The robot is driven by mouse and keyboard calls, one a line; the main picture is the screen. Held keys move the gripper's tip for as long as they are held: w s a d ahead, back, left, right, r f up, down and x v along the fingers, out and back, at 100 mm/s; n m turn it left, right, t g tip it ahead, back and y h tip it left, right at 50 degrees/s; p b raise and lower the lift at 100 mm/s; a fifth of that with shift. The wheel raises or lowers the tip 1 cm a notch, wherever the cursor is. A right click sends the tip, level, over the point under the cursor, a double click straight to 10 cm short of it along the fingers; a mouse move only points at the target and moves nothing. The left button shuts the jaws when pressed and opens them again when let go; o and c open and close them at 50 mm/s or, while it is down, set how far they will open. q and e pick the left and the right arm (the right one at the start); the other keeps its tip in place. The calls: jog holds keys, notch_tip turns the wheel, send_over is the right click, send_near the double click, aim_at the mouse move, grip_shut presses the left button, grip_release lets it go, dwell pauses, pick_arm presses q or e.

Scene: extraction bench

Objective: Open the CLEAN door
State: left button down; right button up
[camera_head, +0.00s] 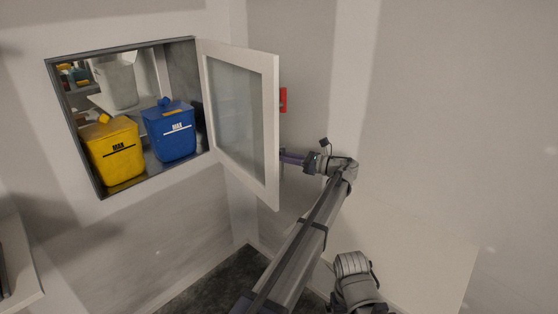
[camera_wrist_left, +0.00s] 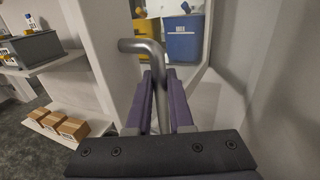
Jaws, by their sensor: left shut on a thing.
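The white-framed door (camera_head: 272,130) with a glass pane stands swung open at the right side of the wall opening in the head view. No CLEAN label is readable. My left gripper (camera_head: 290,158) is at the door's right-hand face, where the door's edge partly hides it. In the left wrist view, the purple fingers of my left gripper (camera_wrist_left: 160,100) are shut on a grey bent bar handle (camera_wrist_left: 155,55), which passes between them. My right gripper is not in view.
Inside the metal-framed opening (camera_head: 122,48) stand a yellow bin (camera_head: 115,160) and a blue bin (camera_head: 170,145). A red piece (camera_head: 283,99) shows beside the door's edge. A pale surface (camera_head: 420,250) lies at lower right. The left wrist view shows shelves with cardboard boxes (camera_wrist_left: 72,128).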

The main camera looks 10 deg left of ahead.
pick_arm(q)
jog(key=shift+a, duration=0.15)
jog(key=c, duration=0.8)
grip_release()
